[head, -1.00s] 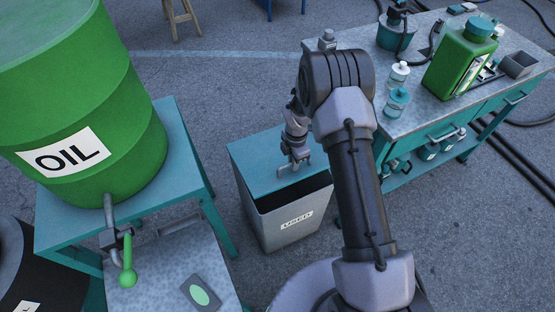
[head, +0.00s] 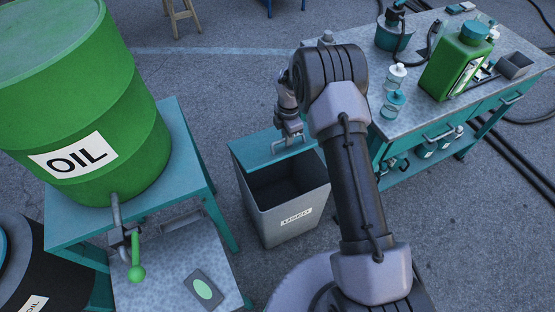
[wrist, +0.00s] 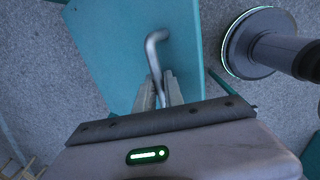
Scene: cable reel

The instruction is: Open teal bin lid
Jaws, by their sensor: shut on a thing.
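A grey bin (head: 290,208) with a "USED" label stands on the floor between the oil drum stand and the workbench. Its teal lid (head: 262,147) is raised at the far side, and the dark inside of the bin shows. My gripper (head: 290,142) is at the lid's handle. In the wrist view my gripper (wrist: 161,92) is shut on the bent grey metal handle (wrist: 154,50), with the teal lid (wrist: 120,45) behind it. The fingertips are partly hidden by the handle and my wrist.
A green oil drum (head: 90,110) with a tap stands on a teal stand (head: 190,150) at left. A metal-topped workbench (head: 430,110) at right carries a green canister (head: 457,65) and small bottles. A stool (head: 183,18) stands far back.

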